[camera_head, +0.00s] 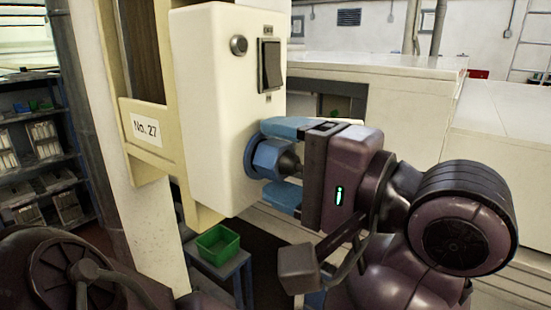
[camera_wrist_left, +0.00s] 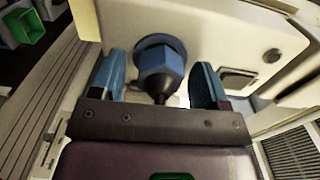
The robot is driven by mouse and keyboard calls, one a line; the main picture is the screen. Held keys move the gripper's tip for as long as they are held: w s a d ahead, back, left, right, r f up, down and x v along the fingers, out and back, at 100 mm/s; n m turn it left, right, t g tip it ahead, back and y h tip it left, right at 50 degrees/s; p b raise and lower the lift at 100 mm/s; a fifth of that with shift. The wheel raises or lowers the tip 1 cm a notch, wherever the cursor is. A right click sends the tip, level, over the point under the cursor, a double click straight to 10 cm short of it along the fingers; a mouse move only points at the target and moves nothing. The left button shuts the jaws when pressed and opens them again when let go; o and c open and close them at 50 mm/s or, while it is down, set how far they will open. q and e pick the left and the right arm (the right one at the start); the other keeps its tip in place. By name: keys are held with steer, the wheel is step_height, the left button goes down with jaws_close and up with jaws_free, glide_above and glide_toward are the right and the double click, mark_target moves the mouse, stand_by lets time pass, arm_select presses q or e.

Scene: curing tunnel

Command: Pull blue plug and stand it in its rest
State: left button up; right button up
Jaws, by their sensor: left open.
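The blue plug (camera_head: 266,158) sits in the side of a cream box (camera_head: 215,105), with its dark tail end pointing out toward my gripper. In the left wrist view the plug (camera_wrist_left: 160,66) shows its faceted blue body against a round blue collar. My left gripper (camera_head: 275,162) is open, its blue fingers on either side of the plug. In the left wrist view the left gripper (camera_wrist_left: 159,68) shows gaps between both fingers and the plug. I cannot pick out the plug's rest. My right gripper is not in view.
The box has a dark rocker switch (camera_head: 270,65) and a round button (camera_head: 239,45). It is mounted on a cream post marked No. 27 (camera_head: 146,129). A green bin (camera_head: 218,244) stands on a small blue-legged stand below. Shelves (camera_head: 40,150) stand at the left, and pale housings (camera_head: 410,85) behind.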

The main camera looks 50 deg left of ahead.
mark_target(288, 163)
arm_select(q)
steer(key=c, duration=1.2)
steer(key=shift+b+v, duration=0.7)
steer(key=shift+v, duration=2.35)
steer(key=shift+c, duration=0.2)
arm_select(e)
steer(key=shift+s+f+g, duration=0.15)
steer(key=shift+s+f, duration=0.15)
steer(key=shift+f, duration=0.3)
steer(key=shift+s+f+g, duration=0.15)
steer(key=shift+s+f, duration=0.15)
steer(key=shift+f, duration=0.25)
arm_select(q)
steer(key=shift+d, duration=0.1)
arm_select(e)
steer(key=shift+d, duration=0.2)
